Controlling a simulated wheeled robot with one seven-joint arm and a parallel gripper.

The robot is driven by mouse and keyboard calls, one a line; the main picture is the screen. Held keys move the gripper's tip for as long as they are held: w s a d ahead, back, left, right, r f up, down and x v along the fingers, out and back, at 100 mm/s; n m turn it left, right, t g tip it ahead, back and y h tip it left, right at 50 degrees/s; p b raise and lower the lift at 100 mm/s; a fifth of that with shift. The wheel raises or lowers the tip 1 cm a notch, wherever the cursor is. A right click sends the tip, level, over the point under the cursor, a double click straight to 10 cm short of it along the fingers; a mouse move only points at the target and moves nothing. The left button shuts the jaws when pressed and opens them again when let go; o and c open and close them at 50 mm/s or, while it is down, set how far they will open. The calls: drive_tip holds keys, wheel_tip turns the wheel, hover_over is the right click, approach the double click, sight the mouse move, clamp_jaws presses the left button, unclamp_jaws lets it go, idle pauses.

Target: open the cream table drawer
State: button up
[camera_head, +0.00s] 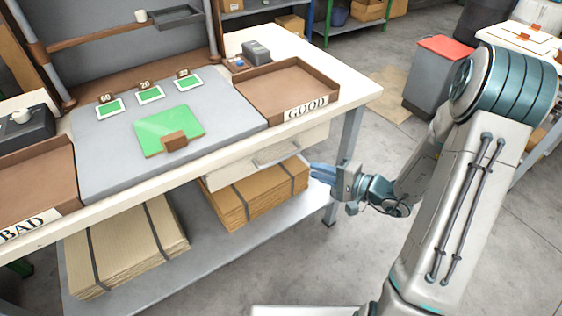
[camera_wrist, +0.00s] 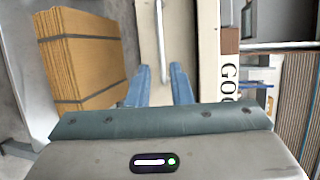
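The cream drawer (camera_head: 235,172) sits under the table top, below the GOOD tray, and its front looks shut against the table. Its bar handle (camera_head: 277,153) is on the drawer front. In the wrist view the drawer front (camera_wrist: 148,45) is straight ahead, with the light handle (camera_wrist: 161,40) lined up with the gap between my fingers. My gripper (camera_head: 318,172) is to the right of the handle in the head view, apart from it. Its two blue fingers (camera_wrist: 161,80) are spread with nothing between them.
The table's leg (camera_head: 350,135) stands just behind my gripper. Strapped cardboard stacks (camera_head: 255,197) lie on the lower shelf, below the drawer. The GOOD tray (camera_head: 322,101) is on the table top above. A grey bin with a red lid (camera_head: 432,80) stands behind my arm.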

sight(281, 158)
drive_tip(key=x, duration=1.2)
drive_tip(key=shift+w+a, duration=0.15)
drive_tip(key=shift+a, duration=0.2)
clamp_jaws()
